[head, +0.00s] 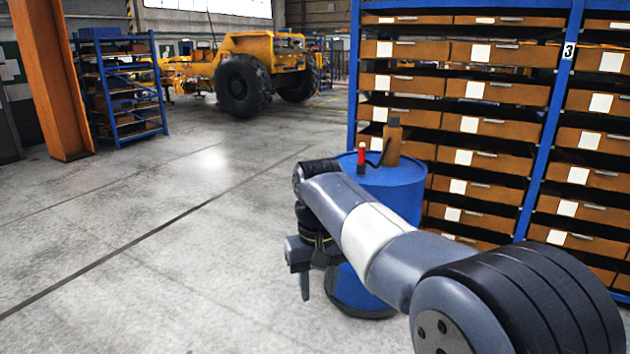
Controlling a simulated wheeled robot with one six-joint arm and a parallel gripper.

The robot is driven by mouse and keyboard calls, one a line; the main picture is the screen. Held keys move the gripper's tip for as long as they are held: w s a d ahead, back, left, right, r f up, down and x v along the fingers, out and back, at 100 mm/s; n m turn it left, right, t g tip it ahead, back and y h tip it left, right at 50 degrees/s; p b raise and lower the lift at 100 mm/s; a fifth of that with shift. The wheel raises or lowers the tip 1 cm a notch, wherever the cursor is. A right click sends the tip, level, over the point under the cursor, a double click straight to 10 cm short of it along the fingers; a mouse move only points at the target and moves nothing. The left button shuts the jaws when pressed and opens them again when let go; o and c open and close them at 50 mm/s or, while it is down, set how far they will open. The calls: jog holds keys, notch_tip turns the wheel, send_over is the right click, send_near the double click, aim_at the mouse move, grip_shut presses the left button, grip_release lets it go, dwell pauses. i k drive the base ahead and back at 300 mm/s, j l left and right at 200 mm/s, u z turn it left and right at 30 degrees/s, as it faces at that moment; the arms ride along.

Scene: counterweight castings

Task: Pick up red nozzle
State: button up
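A small upright red nozzle (361,153) with a dark lower part stands on top of a blue drum (400,190). My gripper (315,285) hangs pointing down to the left of the drum, below the level of its top and apart from the nozzle. One dark finger shows clearly; the other is hard to make out, so I cannot tell how far apart the fingers are. I see nothing held between them. My arm crosses in front of the drum and hides much of its middle.
A brown bottle (393,148) with a dark cap stands on the drum just right of the nozzle, with a thin dark curved piece between them. A blue rack of brown drawers (490,122) stands close behind. The concrete floor (150,260) at left is clear.

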aim_at(361, 151)
jog(key=i+j, duration=0.1)
jog(key=i, duration=0.55)
jog(key=i+j, duration=0.1)
jog(key=i, duration=0.6)
jog(key=i+j+z, duration=0.1)
jog(key=i, duration=0.55)
jog(key=i+j+z, duration=0.25)
jog(key=i+z, duration=0.25)
jog(key=i+j+z, duration=0.95)
jog(key=j, duration=0.3)
jog(key=i, duration=0.1)
